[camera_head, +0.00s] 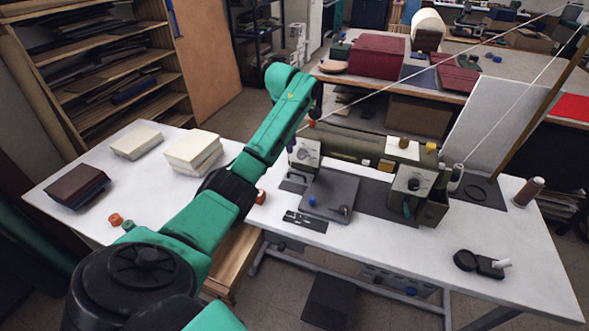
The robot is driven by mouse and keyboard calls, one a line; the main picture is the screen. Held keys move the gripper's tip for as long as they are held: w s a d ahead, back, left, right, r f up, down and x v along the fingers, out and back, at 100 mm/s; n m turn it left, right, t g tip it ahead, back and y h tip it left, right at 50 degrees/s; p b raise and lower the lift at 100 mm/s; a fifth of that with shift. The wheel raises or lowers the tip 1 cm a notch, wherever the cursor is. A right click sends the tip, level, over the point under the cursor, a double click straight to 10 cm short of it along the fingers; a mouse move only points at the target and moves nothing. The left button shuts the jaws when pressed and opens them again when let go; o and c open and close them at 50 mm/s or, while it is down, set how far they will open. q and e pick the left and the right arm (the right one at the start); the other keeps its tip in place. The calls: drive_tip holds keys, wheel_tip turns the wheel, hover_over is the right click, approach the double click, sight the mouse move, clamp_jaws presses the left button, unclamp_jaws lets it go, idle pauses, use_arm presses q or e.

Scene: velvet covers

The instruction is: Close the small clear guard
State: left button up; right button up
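A grey-green machine (345,144) with pale end housings stands on the white worktable. I cannot make out a small clear guard on it, nor whether one stands open or shut. My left arm, green and black, reaches from the lower left to the machine's upper left end. Its dark wrist end, with my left gripper (316,108), is small and partly hidden behind the forearm. I cannot tell its finger opening, or whether it touches the machine. My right gripper is not in view.
A dark plate (329,193) lies in front of the machine. A thread spool (529,191) and a black round tool (480,263) are on the right. Pale book blocks (193,150) lie on the left table.

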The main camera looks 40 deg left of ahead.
use_arm(q)
hover_over(295, 181)
drive_tip(key=x, duration=0.4)
drive_tip(key=s+x, duration=0.1)
drive_tip(key=x, duration=0.3)
drive_tip(key=s+d+x, duration=0.1)
drive_tip(key=x, duration=0.4)
drive_tip(key=shift+s+a+f, duration=0.1)
drive_tip(key=shift+s+f, duration=0.1)
drive_tip(key=shift+f, duration=0.1)
clamp_jaws()
